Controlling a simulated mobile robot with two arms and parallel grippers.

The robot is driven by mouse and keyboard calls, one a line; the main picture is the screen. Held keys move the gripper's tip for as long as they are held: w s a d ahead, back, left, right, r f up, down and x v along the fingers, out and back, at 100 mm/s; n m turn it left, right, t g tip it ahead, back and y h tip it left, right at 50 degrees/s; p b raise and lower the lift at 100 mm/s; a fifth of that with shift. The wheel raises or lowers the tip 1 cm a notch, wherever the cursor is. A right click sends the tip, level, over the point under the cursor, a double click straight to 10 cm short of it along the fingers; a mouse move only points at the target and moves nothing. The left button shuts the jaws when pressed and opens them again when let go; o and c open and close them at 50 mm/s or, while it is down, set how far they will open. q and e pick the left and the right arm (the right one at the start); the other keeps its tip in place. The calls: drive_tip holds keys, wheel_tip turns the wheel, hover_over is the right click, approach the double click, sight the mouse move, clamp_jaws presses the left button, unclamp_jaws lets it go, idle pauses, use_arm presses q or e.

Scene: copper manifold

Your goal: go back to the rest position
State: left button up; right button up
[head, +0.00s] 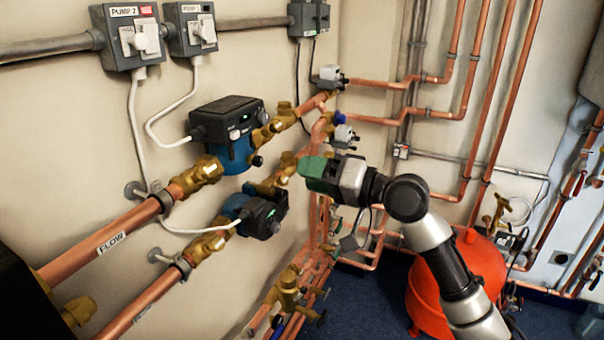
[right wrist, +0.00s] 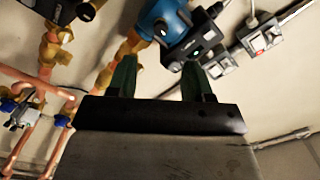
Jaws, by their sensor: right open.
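My right gripper (head: 313,170) reaches in from the lower right, its green fingers pointing left toward the wall pipework. In the right wrist view its two dark green fingers (right wrist: 160,76) are spread apart with nothing between them, so it is open and empty. In the head view it is in front of the brass and copper pipes, to the right of the upper blue pump (head: 238,150) and the lower pump (head: 262,216). I cannot tell its exact distance from the pipes. My left gripper is not in view.
Pump switches (head: 131,38) are on the wall at upper left. A copper flow pipe (head: 130,232) runs along the left. A red vessel (head: 425,295) stands behind my right arm. Vertical copper pipes (head: 502,85) line the back corner. Blue floor (head: 362,312) shows below.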

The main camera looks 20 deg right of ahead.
idle(0.3)
drive_tip(key=w+d+f+m+h, duration=0.1)
drive_tip(key=w+d+f+h, duration=0.15)
drive_tip(key=f, duration=0.45)
drive_tip(key=w+d+f+m+h, duration=0.1)
drive_tip(key=w+f+m+h, duration=0.15)
drive_tip(key=f, duration=0.35)
drive_tip(key=s+d+f+g+h, duration=0.1)
drive_tip(key=s+f+h, duration=0.1)
drive_tip(key=f, duration=0.9)
drive_tip(key=s+d+f+g+h, duration=0.1)
drive_tip(key=s+d+f, duration=0.15)
drive_tip(key=f, duration=0.95)
drive_tip(key=s+d+f+g+h, duration=0.1)
drive_tip(key=s+f+h, duration=0.15)
drive_tip(key=f, duration=0.85)
drive_tip(key=s+f+n+g+h, duration=0.1)
drive_tip(key=s+f+n+g, duration=0.15)
drive_tip(key=s+f, duration=0.8)
drive_tip(key=s+a+f+n+g, duration=0.1)
drive_tip(key=s+f, duration=0.4)
drive_tip(key=s, duration=0.7)
drive_tip(key=s+a+f+n+g+h+p, duration=0.1)
drive_tip(key=s+a+f+n+g, duration=0.1)
drive_tip(key=s+f, duration=0.4)
drive_tip(key=s+a+f+n+g, duration=0.2)
drive_tip(key=s+f, duration=0.4)
drive_tip(key=s, duration=1.1)
drive_tip(key=shift+s+g, duration=0.3)
drive_tip(key=shift+g, duration=0.35)
